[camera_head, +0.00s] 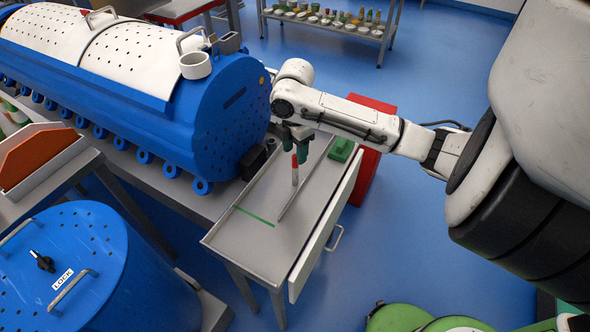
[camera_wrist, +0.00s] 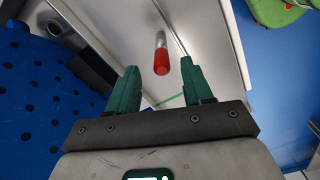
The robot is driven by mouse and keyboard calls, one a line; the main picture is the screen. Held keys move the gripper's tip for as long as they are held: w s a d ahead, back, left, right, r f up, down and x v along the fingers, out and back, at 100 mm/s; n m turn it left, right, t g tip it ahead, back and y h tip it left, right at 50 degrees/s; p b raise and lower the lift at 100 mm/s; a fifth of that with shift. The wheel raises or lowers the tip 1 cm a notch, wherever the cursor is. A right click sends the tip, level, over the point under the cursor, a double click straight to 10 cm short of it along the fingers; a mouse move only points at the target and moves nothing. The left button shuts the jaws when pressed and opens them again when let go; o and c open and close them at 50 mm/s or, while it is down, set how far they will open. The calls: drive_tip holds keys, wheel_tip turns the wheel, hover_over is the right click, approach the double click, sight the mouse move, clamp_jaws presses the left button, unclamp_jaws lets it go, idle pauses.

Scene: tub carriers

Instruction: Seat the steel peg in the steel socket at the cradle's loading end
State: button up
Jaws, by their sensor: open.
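In the wrist view the peg (camera_wrist: 161,52) lies ahead, between the lines of the green fingers of my gripper (camera_wrist: 160,82), with clear gaps on both sides; I see no contact. A dark block (camera_head: 253,162) sits at the near end of the blue tub; a round dark opening (camera_wrist: 54,26) shows in the wrist view. I cannot tell whether this is the socket.
The perforated blue tub (camera_head: 215,130) lies on its carrier left of the table. A green block (camera_head: 342,149) sits at the table's back, with a red cabinet (camera_head: 372,115) behind. A blue drum (camera_head: 75,275) marked LOCK stands front left. The table's front part is clear.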

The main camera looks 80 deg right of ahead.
sight(295, 155)
drive_tip(key=shift+a+f+p, duration=0.1)
drive_tip(key=shift+f+p, duration=0.3)
drive_tip(key=shift+f, duration=1.85)
clamp_jaws()
